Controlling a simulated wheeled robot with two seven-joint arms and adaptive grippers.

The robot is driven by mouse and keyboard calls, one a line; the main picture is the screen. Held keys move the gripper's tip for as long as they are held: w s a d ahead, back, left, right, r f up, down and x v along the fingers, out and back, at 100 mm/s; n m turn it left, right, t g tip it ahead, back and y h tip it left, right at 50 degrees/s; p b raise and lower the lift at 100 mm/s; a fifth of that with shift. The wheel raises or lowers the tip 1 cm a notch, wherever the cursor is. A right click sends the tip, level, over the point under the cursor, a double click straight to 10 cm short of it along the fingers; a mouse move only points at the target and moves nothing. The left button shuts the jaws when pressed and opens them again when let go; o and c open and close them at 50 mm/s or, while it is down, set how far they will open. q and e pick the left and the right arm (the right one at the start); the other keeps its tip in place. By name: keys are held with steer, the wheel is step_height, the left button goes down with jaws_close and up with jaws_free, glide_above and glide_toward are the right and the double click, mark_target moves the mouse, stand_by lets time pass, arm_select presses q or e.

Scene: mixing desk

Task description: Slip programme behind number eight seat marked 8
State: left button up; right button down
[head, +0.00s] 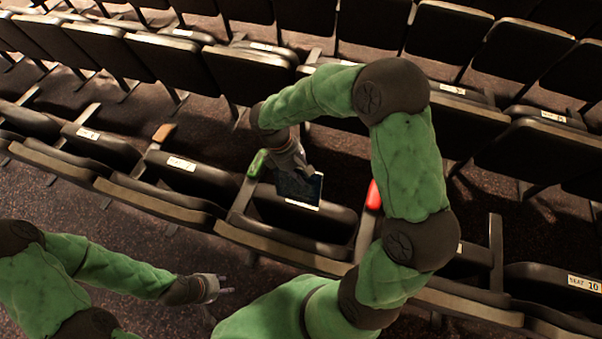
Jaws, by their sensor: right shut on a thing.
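The programme (302,188) is a thin dark booklet. My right gripper (301,172) is shut on its upper part and holds it tilted over a dark folding seat (305,222) in the middle row. This seat stands between a green-topped armrest and a red-topped one. A white label strip (302,204) shows at the programme's lower edge, but its number cannot be read. I cannot tell whether the programme touches the seat. My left gripper (226,285) is open and empty, low over the aisle in front of the row.
The green armrest (257,163) and red armrest (373,196) flank the seat. A labelled seat (180,178) is to the left, beside a tan armrest (163,133). A seat marked 10 (555,283) is at far right. More seat rows stand behind. The aisle floor (95,211) is clear.

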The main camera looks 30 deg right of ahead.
steer(key=shift+f+b, duration=7.25)
steer(key=shift+f, duration=3.7)
